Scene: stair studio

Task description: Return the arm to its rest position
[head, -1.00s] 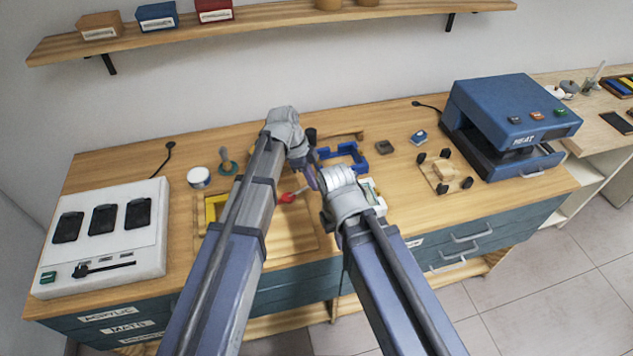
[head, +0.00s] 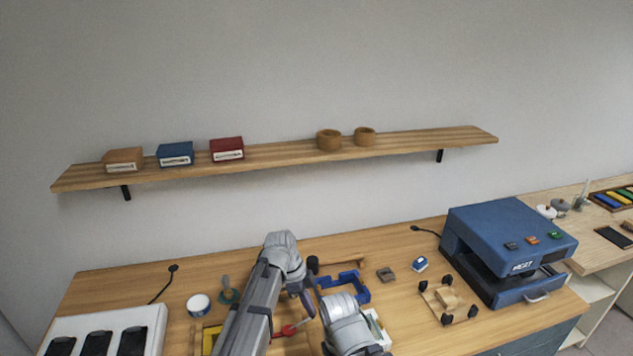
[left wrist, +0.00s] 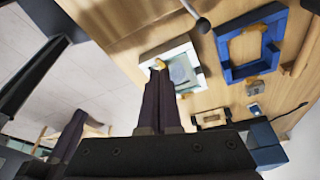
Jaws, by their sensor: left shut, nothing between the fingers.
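My left arm (head: 262,300) comes in from the lower left of the head view and bends at its grey wrist. My left gripper (head: 307,304) hangs beyond that wrist over the workbench, partly hidden. In the left wrist view its dark fingers (left wrist: 160,82) are together with nothing between them, in front of a white frame (left wrist: 178,62). My right arm's grey wrist (head: 348,322) is close by on the right in the head view; its fingers cannot be made out.
The wooden bench (head: 390,324) holds a blue frame (head: 357,290), a blue heat press (head: 505,235), a white switch box (head: 135,319) and a round white tin (head: 198,304). A shelf (head: 280,157) with boxes runs along the wall. Small items crowd the space around both wrists.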

